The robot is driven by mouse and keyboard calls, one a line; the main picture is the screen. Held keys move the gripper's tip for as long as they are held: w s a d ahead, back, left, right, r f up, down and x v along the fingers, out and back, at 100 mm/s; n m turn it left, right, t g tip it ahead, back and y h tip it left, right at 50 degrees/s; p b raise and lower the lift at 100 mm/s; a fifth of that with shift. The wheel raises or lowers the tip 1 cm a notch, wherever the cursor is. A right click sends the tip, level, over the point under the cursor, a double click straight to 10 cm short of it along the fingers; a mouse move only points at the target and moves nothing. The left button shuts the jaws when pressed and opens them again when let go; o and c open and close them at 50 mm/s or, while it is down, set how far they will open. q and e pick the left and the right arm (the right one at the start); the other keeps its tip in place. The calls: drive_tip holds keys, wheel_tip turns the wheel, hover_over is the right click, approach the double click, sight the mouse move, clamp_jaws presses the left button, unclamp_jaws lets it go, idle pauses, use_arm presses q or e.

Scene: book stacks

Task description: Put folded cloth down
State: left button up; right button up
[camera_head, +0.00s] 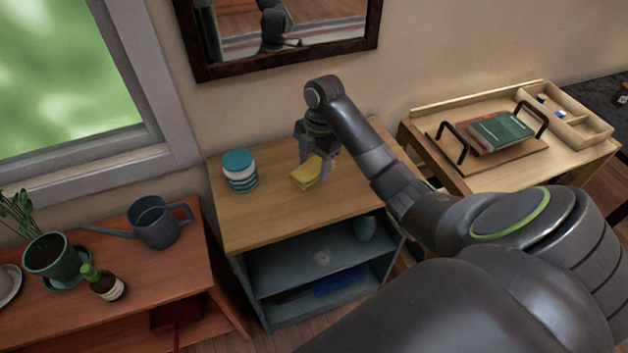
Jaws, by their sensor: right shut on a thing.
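A yellow folded cloth (305,174) is at the top of the small wooden cabinet (270,208), near its middle. My right gripper (318,168) points down over the cabinet top and is shut on the cloth. The cloth is at or just above the wood; I cannot tell whether it touches. The fingers hide part of the cloth. My left gripper is not in view.
A teal and white jar (239,171) stands left of the cloth on the cabinet. The cabinet's front top is clear. A lower table at left holds a watering can (156,222), a potted plant (50,256) and a bottle (103,283). A side table at right holds a tray with books (500,131).

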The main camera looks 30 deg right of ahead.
drive_tip(key=shift+f, duration=2.25)
drive_tip(key=shift+f, duration=0.1)
drive_tip(key=o, duration=1)
drive_tip(key=r, duration=0.3)
drive_tip(key=d+r, duration=0.1)
drive_tip(key=r, duration=0.1)
drive_tip(key=shift+w+r, duration=0.1)
drive_tip(key=shift+r, duration=0.2)
wheel_tip(320, 180, up, 5)
drive_tip(key=p, duration=0.5)
hover_over(314, 185)
drive_tip(key=d, duration=0.2)
drive_tip(key=shift+w+a, duration=0.1)
drive_tip(key=shift+a, duration=0.15)
drive_tip(key=shift+d+r+p, duration=0.15)
drive_tip(key=shift+r+p, duration=0.35)
drive_tip(key=shift+r, duration=0.3)
